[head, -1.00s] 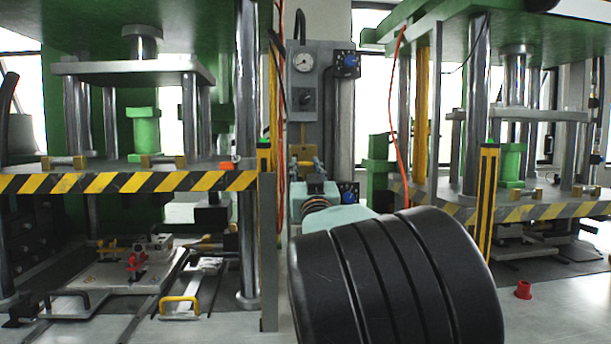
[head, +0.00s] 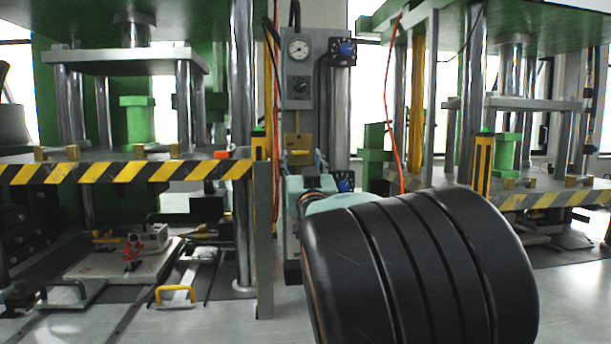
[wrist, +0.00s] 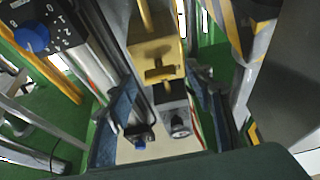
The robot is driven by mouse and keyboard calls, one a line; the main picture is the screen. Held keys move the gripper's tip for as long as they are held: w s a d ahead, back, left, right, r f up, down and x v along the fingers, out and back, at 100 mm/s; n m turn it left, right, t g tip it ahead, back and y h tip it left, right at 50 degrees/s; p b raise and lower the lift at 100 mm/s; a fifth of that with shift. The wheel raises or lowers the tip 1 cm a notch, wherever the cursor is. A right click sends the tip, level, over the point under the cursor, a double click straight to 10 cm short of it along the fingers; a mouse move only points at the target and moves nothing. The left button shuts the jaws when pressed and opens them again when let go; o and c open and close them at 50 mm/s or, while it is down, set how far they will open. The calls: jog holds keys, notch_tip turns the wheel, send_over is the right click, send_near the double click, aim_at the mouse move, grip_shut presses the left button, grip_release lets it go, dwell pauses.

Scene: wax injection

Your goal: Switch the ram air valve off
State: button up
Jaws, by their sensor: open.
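A grey control panel with a round gauge (head: 299,48) and a dark knob (head: 301,88) stands at centre in the head view. A brass-yellow block (head: 298,146) sits on its lower part and shows large in the wrist view (wrist: 155,45). Blue knobs on black plates sit at its right, an upper one (head: 346,48) and a lower one (head: 345,184). I cannot tell which is the ram air valve. My gripper (head: 301,163) is at the panel's lower part. Its blue-grey fingers are open and apart, also in the wrist view (wrist: 162,95); contact is unclear.
A left press table (head: 130,170) and a right press table (head: 550,198), both with striped edges, flank the panel. A grey post (head: 264,240) stands left of my gripper. Orange cables hang on both sides. My black arm link covers the lower centre.

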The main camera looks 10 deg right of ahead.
jog(key=v, duration=1)
jog(key=shift+s+f, duration=0.1)
